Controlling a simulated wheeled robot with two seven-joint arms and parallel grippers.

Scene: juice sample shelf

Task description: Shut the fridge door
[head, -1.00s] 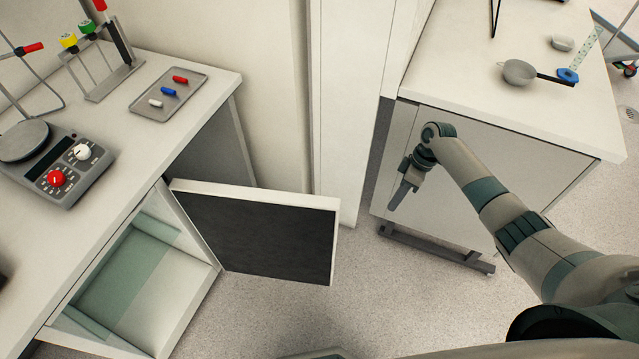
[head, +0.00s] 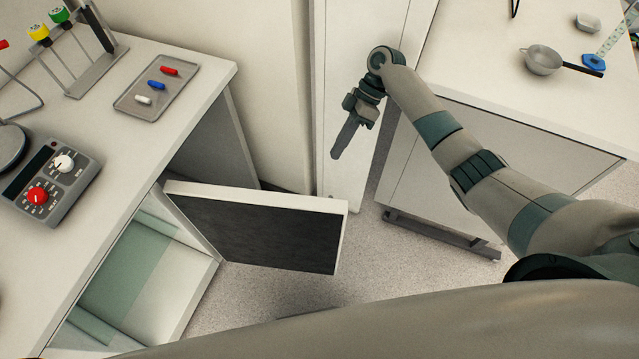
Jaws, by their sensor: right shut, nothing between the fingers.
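The fridge door (head: 262,229) stands wide open, a white-edged panel with a dark face, jutting out to the right from the counter. The fridge interior (head: 130,275) is white with a greenish panel and looks empty. My right gripper (head: 340,150) is shut and empty. In the picture it is above and to the right of the door's free end, in front of the white column, apart from the door. My left gripper is not in view.
A right counter (head: 480,70) bears a pan (head: 543,60). Floor (head: 365,262) shows between them.

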